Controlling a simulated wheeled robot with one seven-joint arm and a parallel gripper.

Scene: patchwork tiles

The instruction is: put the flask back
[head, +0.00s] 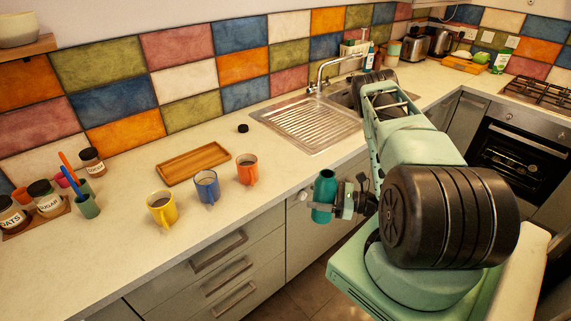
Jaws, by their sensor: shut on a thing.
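The flask (322,200) is a dark teal cylinder, roughly upright, with a dark open top. It is in the air in front of the counter's front edge, before the grey cabinet fronts. My gripper (337,204) is shut on the flask from the right side. The fingertips are small in this view and partly hidden against it. A small black cap (243,128) lies on the counter left of the sink; I cannot tell whether it belongs to the flask.
On the counter (120,235) stand a yellow mug (161,209), a blue mug (206,187) and an orange mug (247,169), all filled. Behind them lies an empty wooden tray (194,163). The sink drainboard (306,124) is bare. Jars (45,197) stand at left.

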